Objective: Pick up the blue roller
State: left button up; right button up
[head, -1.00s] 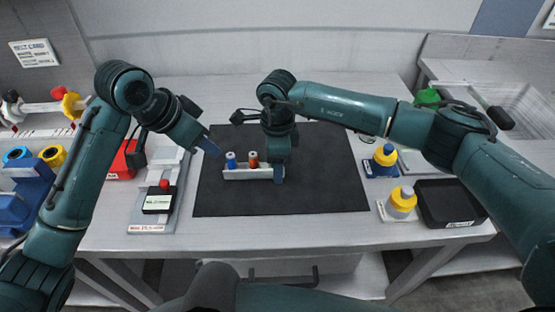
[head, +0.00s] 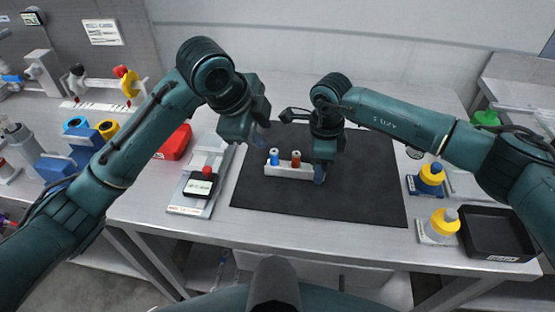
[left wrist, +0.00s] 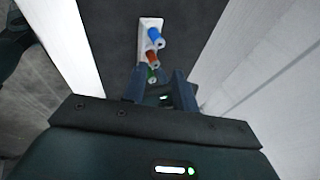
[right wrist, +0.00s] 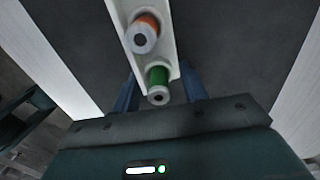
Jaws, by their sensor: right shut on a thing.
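The blue roller (head: 274,157) stands upright at the left end of a white holder (head: 292,173) on the dark mat. The blue roller also shows in the left wrist view (left wrist: 155,38). An orange-red roller (head: 296,159) stands beside it. A green roller (right wrist: 158,78) sits at the holder's other end, hidden in the head view behind my right gripper. My right gripper (head: 319,178) is shut on that end of the holder. My left gripper (head: 260,138) is open and empty, just above and left of the blue roller, apart from it.
The dark mat (head: 350,200) is clear around the holder. A black box with a red knob (head: 203,181) stands to the left, with a red case (head: 175,143) behind it.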

aim_at(274, 152)
pick_arm(q)
jog(key=f+m, duration=0.1)
jog(key=m, duration=0.5)
jog(key=w+d+f+m+t+y, duration=0.1)
jog(key=f+m, duration=0.1)
jog(key=m, duration=0.4)
jog(key=d+f+m, duration=0.1)
jog(key=f+m, duration=0.1)
jog(key=m, duration=0.5)
jog(key=shift+w+d+f+y, duration=0.1)
jog(key=shift+w+d+y, duration=0.05)
jog(key=shift+w+y, duration=0.2)
jog(key=shift+a+x, duration=0.15)
jog(key=shift+x, duration=1.2)
jog(key=shift+a+x, duration=0.15)
jog(key=shift+x, duration=1.25)
jog(key=shift+s+f, duration=0.1)
jog(key=shift+s, duration=0.05)
grip_shut()
